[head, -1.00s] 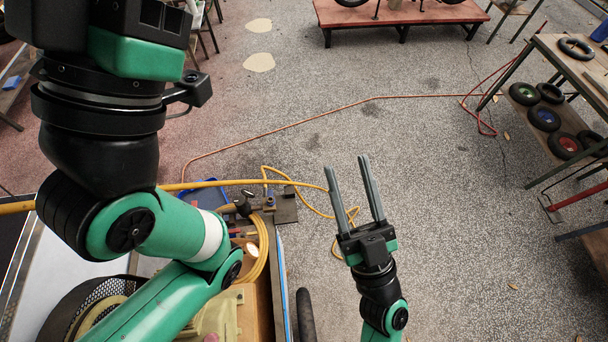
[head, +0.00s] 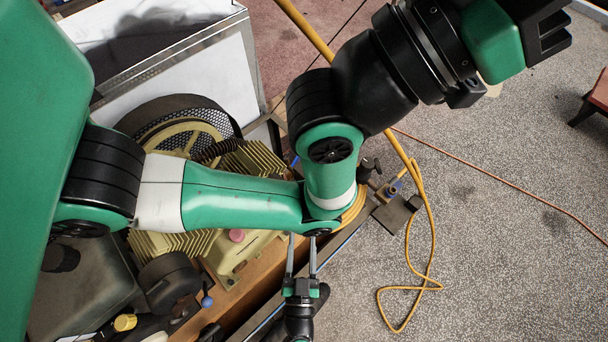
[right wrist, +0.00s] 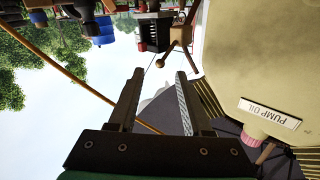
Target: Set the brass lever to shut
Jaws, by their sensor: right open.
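A small brass-coloured fitting (head: 394,188) sits on a dark plate at the cart's corner in the head view, beside a black knob; which part is the lever and how it is set are too small to tell. In the right wrist view a copper-brown handle with arms (right wrist: 178,38) stands above and beyond my fingertips, apart from them; I cannot tell whether it is the brass lever. My right gripper (head: 301,262) is open and empty at the cart's side; it also shows in the right wrist view (right wrist: 160,95). My left arm crosses the head view and hides part of the cart; its fingers are out of frame.
The cart holds a finned compressor (head: 250,160), a meshed flywheel (head: 185,130) and a coiled yellow hose (head: 432,240) trailing onto the floor. A beige tank labelled PUMP OIL (right wrist: 255,65) is close to my right gripper's right side.

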